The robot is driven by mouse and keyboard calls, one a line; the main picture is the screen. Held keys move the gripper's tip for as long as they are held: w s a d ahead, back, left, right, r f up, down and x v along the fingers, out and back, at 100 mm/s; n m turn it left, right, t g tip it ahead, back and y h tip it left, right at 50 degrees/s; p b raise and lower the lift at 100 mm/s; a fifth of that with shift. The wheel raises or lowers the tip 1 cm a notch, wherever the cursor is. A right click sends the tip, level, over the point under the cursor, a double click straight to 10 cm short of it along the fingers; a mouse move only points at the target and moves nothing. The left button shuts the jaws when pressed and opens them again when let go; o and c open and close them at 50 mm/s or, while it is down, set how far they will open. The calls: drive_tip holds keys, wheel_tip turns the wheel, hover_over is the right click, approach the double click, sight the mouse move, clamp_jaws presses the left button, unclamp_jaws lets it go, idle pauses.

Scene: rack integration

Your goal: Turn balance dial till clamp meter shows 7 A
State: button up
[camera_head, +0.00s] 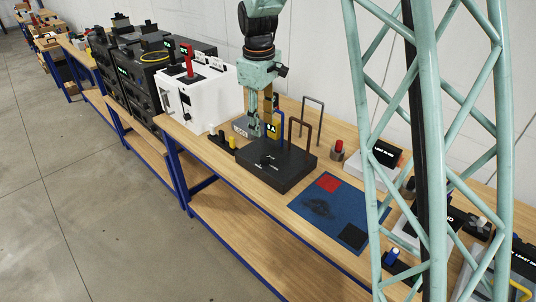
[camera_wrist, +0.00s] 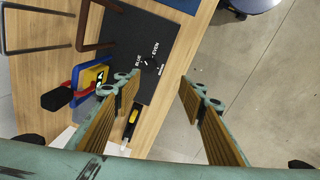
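The black balance box (camera_head: 277,164) stands on the wooden bench, with a small dark dial and white lettering on top. In the wrist view the dial (camera_wrist: 150,63) shows near the words BLUE and EVEN. The yellow and blue clamp meter (camera_head: 271,129) stands behind the box; its small display appears to read 8 A. The meter (camera_wrist: 92,77) also shows in the wrist view, left of my fingers. My gripper (camera_head: 261,128) points down above the back left of the box.
Brown and grey wire frames (camera_head: 299,127) stand behind the box. A blue mat (camera_head: 318,209) with red and black patches lies to its right. My lattice column hides part of the right bench.

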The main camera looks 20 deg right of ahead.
hover_over(265, 157)
wheel_tip(265, 157, down, 5)
drive_tip(key=shift+s+a+n+p, duration=0.3)
drive_tip(key=shift+a, duration=0.1)
drive_tip(key=shift+w+d+f, duration=0.1)
drive_tip(key=shift+f, duration=2.2)
drive_tip(key=shift+w+d+f, duration=0.15)
drive_tip(key=shift+f, duration=2.1)
drive_tip(key=shift+w+d+f, duration=0.1)
drive_tip(key=shift+f, duration=2.2)
drive_tip(key=c, duration=0.9)
